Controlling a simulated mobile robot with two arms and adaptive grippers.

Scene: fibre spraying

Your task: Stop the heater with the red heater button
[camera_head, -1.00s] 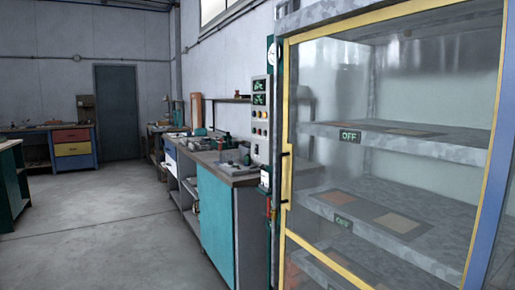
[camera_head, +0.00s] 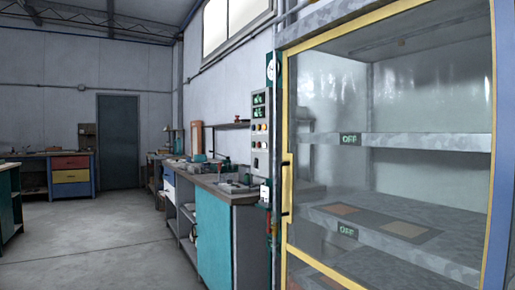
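A grey control panel (camera_head: 260,134) is mounted on the left side of the glass-fronted cabinet. It has two dark displays with green readouts (camera_head: 259,105) at its top. Small round coloured buttons (camera_head: 259,136) sit below the displays. They are too small to tell surely which one is the red heater button. Neither of my grippers is in view.
The yellow-framed cabinet (camera_head: 287,240) fills the right side, its door shut; green OFF labels (camera_head: 350,139) show on its shelves. A teal-sided workbench (camera_head: 213,235) stands left of the panel. Open concrete floor (camera_head: 100,240) lies at left.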

